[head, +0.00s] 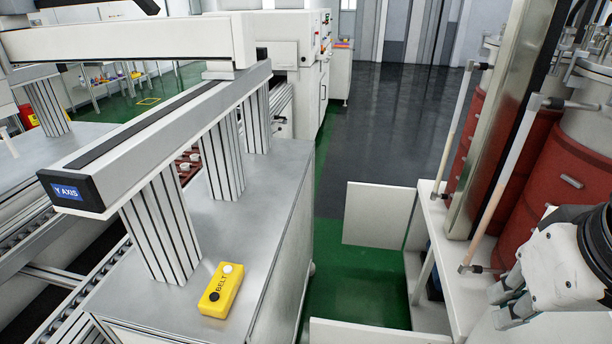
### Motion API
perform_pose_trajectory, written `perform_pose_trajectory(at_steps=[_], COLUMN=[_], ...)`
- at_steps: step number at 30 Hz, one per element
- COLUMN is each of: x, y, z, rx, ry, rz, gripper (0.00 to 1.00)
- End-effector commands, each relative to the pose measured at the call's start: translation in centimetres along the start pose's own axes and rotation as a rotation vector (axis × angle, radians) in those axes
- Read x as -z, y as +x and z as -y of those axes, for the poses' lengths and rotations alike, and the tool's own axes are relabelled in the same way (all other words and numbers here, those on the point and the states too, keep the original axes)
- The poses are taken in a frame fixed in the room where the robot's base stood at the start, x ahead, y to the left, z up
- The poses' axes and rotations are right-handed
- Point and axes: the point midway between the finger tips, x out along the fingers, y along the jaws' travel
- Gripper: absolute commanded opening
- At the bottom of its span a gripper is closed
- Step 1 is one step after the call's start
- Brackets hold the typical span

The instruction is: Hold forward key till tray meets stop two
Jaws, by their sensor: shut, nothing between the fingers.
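A yellow control box (221,290) marked BELT lies on the grey metal cabinet top, near its front edge. It has a white button (227,268) at its far end and a black button (214,297) at its near end. Which one is the forward key is not readable. My gripper (503,306) is at the lower right, shut and empty, well to the right of the box and apart from it. A reddish-brown tray-like thing (187,167) with pale items shows partly behind the posts. I cannot make out stop two.
A Y AXIS beam (160,125) on grooved posts stands over the cabinet (262,215), behind the box. Conveyor rails (60,215) run along the left. White panels (378,213) and red drums (555,180) are at the right. Green floor lies between cabinet and panels.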

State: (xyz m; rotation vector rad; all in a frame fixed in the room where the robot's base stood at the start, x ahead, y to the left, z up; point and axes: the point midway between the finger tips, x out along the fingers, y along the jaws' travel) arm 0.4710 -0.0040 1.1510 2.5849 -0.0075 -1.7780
Motion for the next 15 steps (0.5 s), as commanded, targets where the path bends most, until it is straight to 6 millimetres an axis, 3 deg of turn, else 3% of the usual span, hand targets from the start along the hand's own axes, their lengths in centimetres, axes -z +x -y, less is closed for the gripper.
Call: perform_pose_trajectory(at_steps=[12,15], x=[0.05,0.82], y=[0.0,0.03], z=[0.0,-0.12], rx=[-0.001,-0.015], ry=[-0.002,-0.026], rz=[0.0,-0.007], gripper=[0.0,0.0])
